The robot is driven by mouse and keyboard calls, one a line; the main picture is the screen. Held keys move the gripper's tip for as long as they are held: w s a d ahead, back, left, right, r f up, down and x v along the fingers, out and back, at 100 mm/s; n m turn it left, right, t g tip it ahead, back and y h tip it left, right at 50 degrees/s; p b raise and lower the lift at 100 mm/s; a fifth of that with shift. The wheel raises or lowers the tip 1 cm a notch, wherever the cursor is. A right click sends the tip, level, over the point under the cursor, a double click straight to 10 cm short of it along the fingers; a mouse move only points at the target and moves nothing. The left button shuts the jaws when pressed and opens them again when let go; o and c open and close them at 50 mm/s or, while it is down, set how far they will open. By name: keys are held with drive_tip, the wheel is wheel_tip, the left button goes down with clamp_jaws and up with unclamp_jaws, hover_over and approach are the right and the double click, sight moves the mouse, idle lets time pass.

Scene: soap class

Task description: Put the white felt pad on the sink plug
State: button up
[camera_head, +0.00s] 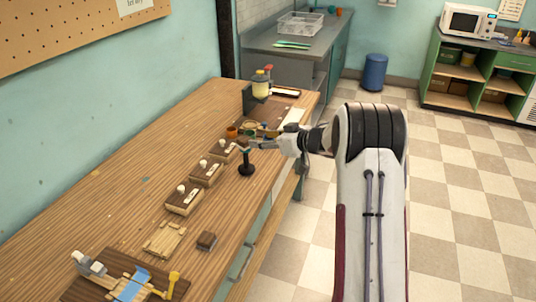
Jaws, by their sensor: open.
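My gripper (258,139) is open above the far part of the wooden bench, its fingers pointing left. I cannot make out anything between the fingers. A black stand with a round base (247,168) is just below and in front of it. I cannot pick out the white felt pad or the sink plug for certain at this size. Three wooden blocks with small white pieces and pale labels stand in a row: a near one (184,202), a middle one (206,175) and a far one (223,152). The gripper partly hides the small items around it.
A soap bottle (261,85) stands at the bench's far end, by a brown board. A slatted wooden tray (164,239), a small dark block (206,240) and a board with blue cloth (133,286) lie nearer. The bench's left side (110,190) is mostly clear.

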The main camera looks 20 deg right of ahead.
drive_tip(key=shift+r, duration=0.1)
drive_tip(key=s+r+m+t+h, duration=0.1)
drive_tip(key=s+r+h, duration=0.15)
drive_tip(key=r, duration=0.45)
drive_tip(key=s+r+m+h, duration=0.1)
drive_tip(key=r+h, duration=0.2)
drive_tip(key=r, duration=0.4)
drive_tip(key=s+a+r+m+g+h, duration=0.1)
drive_tip(key=s+r, duration=0.2)
drive_tip(key=s, duration=0.3)
drive_tip(key=s+a+r+m+h, duration=0.1)
drive_tip(key=s+a+r+h, duration=0.15)
drive_tip(key=s, duration=0.25)
drive_tip(key=s+a+f+g+y, duration=0.1)
drive_tip(key=s+a, duration=0.4)
drive_tip(key=s, duration=0.7)
drive_tip(key=s+a+f+g+y, duration=0.1)
drive_tip(key=s+a+f+g, duration=0.2)
drive_tip(key=s, duration=0.9)
drive_tip(key=s+a+f+g+y, duration=0.2)
drive_tip(key=s+a+f, duration=0.3)
drive_tip(key=s, duration=0.7)
drive_tip(key=shift+s+a+f+g, duration=0.25)
drive_tip(key=shift+a+f+g, duration=0.15)
drive_tip(key=shift+a, duration=0.6)
